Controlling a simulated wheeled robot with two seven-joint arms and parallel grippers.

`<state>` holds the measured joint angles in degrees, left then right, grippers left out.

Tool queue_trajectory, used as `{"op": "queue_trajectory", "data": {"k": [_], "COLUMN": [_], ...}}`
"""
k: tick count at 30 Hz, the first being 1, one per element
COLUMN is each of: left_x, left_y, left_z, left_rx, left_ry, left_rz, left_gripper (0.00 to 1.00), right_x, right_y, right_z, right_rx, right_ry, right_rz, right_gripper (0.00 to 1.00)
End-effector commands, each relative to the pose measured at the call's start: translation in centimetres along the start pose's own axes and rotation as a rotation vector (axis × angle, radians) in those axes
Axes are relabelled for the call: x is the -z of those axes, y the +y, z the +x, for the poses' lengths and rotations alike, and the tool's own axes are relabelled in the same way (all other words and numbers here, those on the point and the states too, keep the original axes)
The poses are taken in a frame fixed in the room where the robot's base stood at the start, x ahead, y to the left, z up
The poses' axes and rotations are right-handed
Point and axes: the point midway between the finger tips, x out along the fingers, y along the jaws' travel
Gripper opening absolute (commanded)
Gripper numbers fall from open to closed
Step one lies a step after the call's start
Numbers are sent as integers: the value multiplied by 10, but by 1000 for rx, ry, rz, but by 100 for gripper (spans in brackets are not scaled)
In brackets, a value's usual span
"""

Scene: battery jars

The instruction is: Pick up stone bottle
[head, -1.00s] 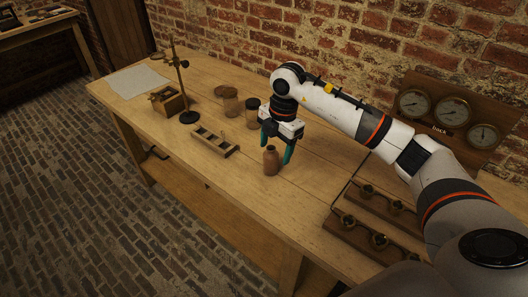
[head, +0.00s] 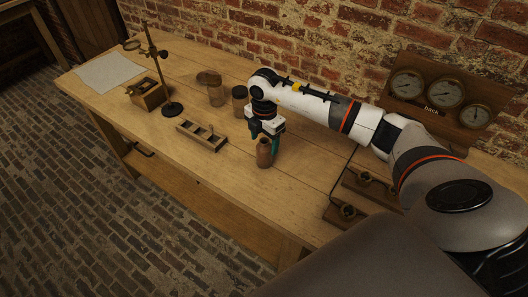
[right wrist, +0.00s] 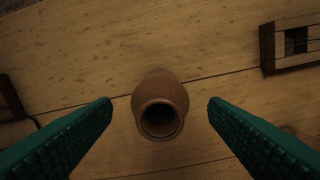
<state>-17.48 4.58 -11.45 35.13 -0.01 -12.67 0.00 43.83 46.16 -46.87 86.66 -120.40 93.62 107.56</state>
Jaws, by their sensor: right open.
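The stone bottle (head: 264,154) is a small reddish-brown jar with a narrow neck, upright on the wooden bench. In the right wrist view the bottle (right wrist: 160,106) shows from above, its dark round mouth facing the camera. My right gripper (head: 268,142) has green fingers pointing down at the bottle. In the right wrist view the open fingers (right wrist: 160,112) stand on either side of the bottle, with a visible gap on both sides and nothing held. My left gripper is not in view.
A wooden rack (head: 202,135) lies left of the bottle. Jars (head: 240,99) stand behind it. A metal stand (head: 168,105) and small wooden box (head: 149,94) are farther left. Wooden blocks with brass fittings (head: 349,212) sit to the right. Bench is clear in front of the bottle.

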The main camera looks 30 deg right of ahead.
Motion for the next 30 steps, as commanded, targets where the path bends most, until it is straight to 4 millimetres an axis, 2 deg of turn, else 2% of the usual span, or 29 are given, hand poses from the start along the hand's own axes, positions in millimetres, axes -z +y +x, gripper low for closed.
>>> {"op": "queue_trajectory", "data": {"k": [3, 7, 16, 25, 30], "left_x": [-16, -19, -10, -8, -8], "left_y": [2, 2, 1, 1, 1], "left_z": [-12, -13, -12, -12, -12], "left_rx": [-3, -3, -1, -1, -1], "left_ry": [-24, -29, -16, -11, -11], "left_rz": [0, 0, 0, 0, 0], "left_gripper": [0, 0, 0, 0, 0], "right_x": [1, 1, 1, 1, 1], "right_y": [1, 0, 0, 0, -1], "right_z": [17, 34, 39, 39, 38], "right_rx": [-5, -3, 0, 0, 1], "right_ry": [-1, -1, 0, 0, 0], "right_rz": [2, -1, 0, 0, 0], "right_gripper": [69, 69, 67, 18, 15]}}
